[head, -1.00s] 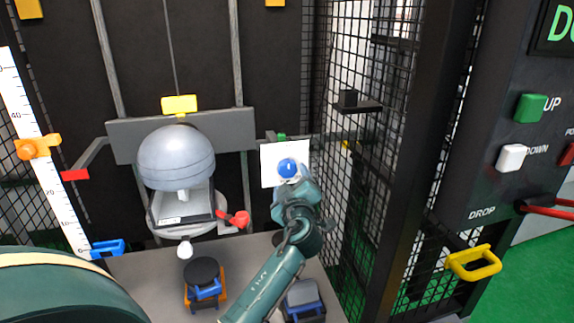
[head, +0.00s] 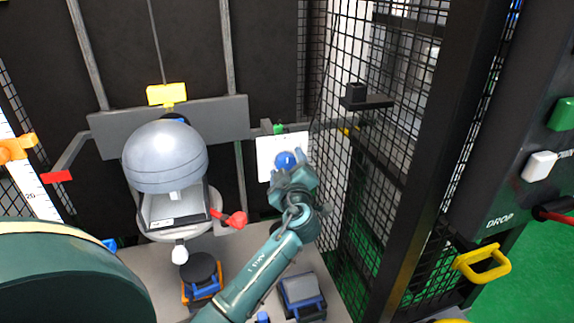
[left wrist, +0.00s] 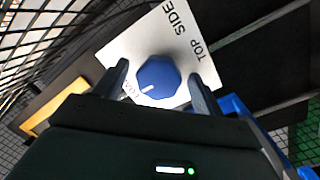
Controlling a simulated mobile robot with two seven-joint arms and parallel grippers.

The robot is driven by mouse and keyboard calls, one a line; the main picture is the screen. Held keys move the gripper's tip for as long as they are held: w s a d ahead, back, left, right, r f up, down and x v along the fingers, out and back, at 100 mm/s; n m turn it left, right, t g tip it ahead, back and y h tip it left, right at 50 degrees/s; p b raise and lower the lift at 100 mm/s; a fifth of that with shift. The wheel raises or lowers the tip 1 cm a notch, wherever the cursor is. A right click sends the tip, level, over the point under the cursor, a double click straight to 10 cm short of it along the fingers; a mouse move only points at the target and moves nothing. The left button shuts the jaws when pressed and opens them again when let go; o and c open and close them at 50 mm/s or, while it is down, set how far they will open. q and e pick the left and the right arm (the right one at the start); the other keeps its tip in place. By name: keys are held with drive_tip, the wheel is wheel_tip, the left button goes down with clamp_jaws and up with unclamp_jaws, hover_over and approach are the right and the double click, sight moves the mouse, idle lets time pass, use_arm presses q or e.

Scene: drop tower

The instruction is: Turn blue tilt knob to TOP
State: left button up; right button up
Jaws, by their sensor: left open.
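The blue tilt knob (head: 285,160) sits on a white plate (head: 268,150) in the middle of the head view. In the left wrist view the knob (left wrist: 158,77) shows a white pointer mark toward its lower left. The plate (left wrist: 128,48) there carries the words TOP and SIDE on the right and a partly hidden word at lower left. My left gripper (left wrist: 158,84) is open, with one finger on each side of the knob. I cannot tell whether the fingers touch it. In the head view my left gripper (head: 290,170) covers the plate's lower part. My right gripper is not seen.
A grey dome headform (head: 165,155) with a red knob (head: 236,219) stands left of the plate. A wire mesh wall (head: 345,190) and a black post (head: 440,130) are close on the right. A yellow handle (head: 483,264) sticks out beyond.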

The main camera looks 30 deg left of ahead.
use_arm(q)
drive_tip(key=c, duration=1)
drive_tip(key=shift+o, duration=0.2)
